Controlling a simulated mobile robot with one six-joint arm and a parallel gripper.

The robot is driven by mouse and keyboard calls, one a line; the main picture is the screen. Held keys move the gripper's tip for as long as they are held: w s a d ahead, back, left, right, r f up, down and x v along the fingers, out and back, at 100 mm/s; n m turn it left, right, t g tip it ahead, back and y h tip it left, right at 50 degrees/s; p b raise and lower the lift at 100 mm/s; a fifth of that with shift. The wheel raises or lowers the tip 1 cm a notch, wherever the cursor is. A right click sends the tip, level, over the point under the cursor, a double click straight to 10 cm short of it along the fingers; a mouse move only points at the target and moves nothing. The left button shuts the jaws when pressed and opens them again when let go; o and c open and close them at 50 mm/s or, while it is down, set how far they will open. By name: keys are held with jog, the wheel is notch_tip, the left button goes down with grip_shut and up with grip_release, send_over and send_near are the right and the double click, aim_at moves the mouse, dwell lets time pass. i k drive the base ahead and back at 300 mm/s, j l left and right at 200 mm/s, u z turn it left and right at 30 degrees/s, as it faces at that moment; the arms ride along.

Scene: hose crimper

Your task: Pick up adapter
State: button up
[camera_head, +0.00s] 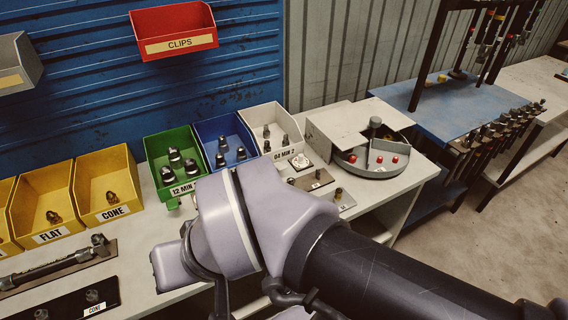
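No single part is marked as the adapter, and I cannot tell which fitting it is. Small dark metal fittings stand in the green bin (160,148), the blue bin (231,126) and the white bin (258,115). Single brassy-dark fittings sit in the yellow CONE bin (89,189) and the yellow FLAT bin (31,205). More small fittings stand on plates (316,182) at the bench's right. My arm crosses the lower middle, its wrist end in front of the bench, hiding part of it. My gripper's fingers are not visible.
A round grey tray machine (377,168) with red knobs stands at the bench's right. A hose assembly (50,268) lies at front left. A red CLIPS bin (180,44) hangs on the blue wall panel. A blue table (447,106) with a tool rack stands farther right.

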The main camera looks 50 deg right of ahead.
aim_at(338, 195)
jog(key=z, duration=1.95)
jog(key=i+l+u, duration=0.3)
jog(key=l+u, duration=0.35)
jog(key=i+l, duration=0.05)
jog(key=l, duration=0.05)
